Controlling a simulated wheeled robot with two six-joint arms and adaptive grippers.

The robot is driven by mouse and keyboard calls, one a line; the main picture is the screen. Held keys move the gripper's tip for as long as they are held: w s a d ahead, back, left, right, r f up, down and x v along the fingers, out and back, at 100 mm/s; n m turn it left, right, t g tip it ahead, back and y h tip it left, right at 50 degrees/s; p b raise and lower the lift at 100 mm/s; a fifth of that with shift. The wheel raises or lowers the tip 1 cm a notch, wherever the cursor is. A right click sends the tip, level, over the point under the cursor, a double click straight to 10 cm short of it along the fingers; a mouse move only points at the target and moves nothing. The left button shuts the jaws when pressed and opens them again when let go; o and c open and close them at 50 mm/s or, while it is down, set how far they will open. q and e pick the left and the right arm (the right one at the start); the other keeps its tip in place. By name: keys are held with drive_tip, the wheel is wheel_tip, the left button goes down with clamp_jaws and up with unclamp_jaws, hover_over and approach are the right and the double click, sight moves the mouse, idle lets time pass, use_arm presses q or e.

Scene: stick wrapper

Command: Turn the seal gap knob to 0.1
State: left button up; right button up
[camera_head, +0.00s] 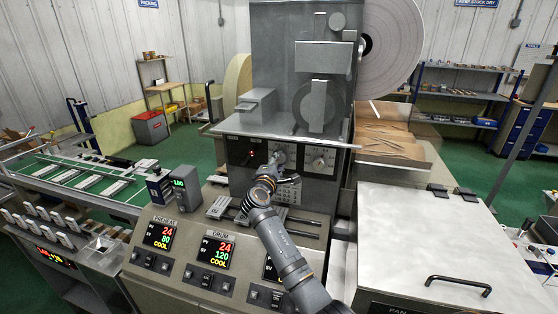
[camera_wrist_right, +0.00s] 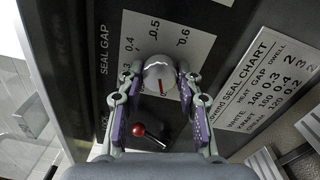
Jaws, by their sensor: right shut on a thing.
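The seal gap knob (camera_wrist_right: 159,74) is a round silver knob with a red line on its face, in the right wrist view. It sits on a white scale plate (camera_wrist_right: 190,38) where 0.3, 0.4, 0.5 and 0.6 can be read; the rest is hidden. The red line runs toward the lower part of the knob, and I cannot tell its set value. My right gripper (camera_wrist_right: 160,80) is shut on the knob, one finger on each side. In the head view the right gripper (camera_head: 277,168) is at the machine's front panel. My left gripper is not in view.
A red-balled lever (camera_wrist_right: 139,130) stands close below the knob between the fingers. A seal chart (camera_wrist_right: 268,90) is to the right. In the head view, another dial (camera_head: 320,160) is right of the gripper, and temperature displays (camera_head: 217,251) are on the console below.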

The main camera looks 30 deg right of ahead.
drive_tip(key=shift+f, duration=0.1)
idle(0.3)
drive_tip(key=o, duration=1.2)
drive_tip(key=shift+c, duration=0.2)
drive_tip(key=shift+a, duration=0.1)
drive_tip(key=shift+s+a, duration=0.1)
drive_tip(key=v, duration=0.7)
drive_tip(key=shift+s+a, duration=0.1)
drive_tip(key=shift+a, duration=0.05)
